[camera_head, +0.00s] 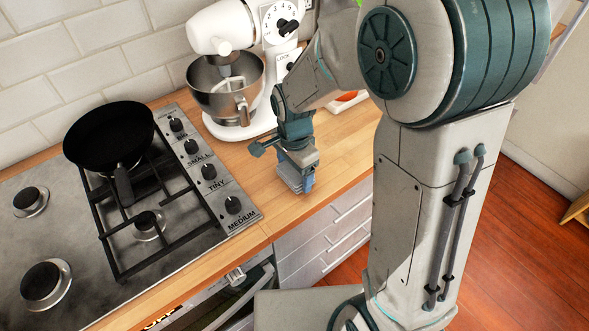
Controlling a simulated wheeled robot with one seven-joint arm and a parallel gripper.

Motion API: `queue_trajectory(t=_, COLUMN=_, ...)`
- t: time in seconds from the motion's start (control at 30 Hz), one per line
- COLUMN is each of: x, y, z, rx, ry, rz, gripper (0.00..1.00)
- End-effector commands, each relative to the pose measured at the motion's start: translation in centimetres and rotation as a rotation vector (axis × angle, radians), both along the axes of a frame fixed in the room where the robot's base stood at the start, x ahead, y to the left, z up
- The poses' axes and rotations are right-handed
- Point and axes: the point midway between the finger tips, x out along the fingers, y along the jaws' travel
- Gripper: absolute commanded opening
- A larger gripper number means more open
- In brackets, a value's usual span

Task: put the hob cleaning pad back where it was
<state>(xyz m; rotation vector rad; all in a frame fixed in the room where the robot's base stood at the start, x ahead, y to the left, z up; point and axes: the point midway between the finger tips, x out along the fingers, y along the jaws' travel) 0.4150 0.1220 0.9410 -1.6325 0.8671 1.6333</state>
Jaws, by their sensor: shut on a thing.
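My gripper (299,178) points down over the wooden worktop, between the hob and the front edge. It is shut on the hob cleaning pad, of which only a small bluish part (309,183) shows at the fingertips. The fingers hide most of the pad. I cannot tell whether the pad touches the worktop. The steel hob (75,215) is to the left, with a black pan (108,135) on its back burner and a row of knobs along its right side.
A white stand mixer (222,28) with a steel bowl (212,92) stands behind my gripper. A dish with something red (348,97) is partly hidden behind my arm. The worktop (258,185) is bare between hob and gripper. Drawers (320,240) are below the front edge.

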Motion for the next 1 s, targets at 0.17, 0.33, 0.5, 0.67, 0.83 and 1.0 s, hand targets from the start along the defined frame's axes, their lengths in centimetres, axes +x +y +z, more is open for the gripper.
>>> queue_trajectory(t=0.17, x=0.0, y=0.0, z=-0.6, rx=0.001, ry=-0.001, rz=0.000, gripper=0.52)
queue_trajectory(t=0.33, x=0.0, y=0.0, z=-0.7, rx=0.001, ry=-0.001, rz=0.000, gripper=0.52)
queue_trajectory(t=0.5, x=0.0, y=0.0, z=-0.9, rx=0.001, ry=-0.001, rz=0.000, gripper=0.91)
queue_trajectory(t=0.67, x=0.0, y=0.0, z=-0.9, rx=0.000, ry=0.000, rz=0.000, gripper=0.98)
queue_trajectory(t=0.83, x=0.0, y=0.0, z=-0.8, rx=0.000, ry=0.000, rz=0.000, gripper=0.98)
queue_trajectory(t=1.0, x=0.1, y=0.0, z=0.6, rx=0.001, ry=-0.005, rz=0.000, gripper=0.98)
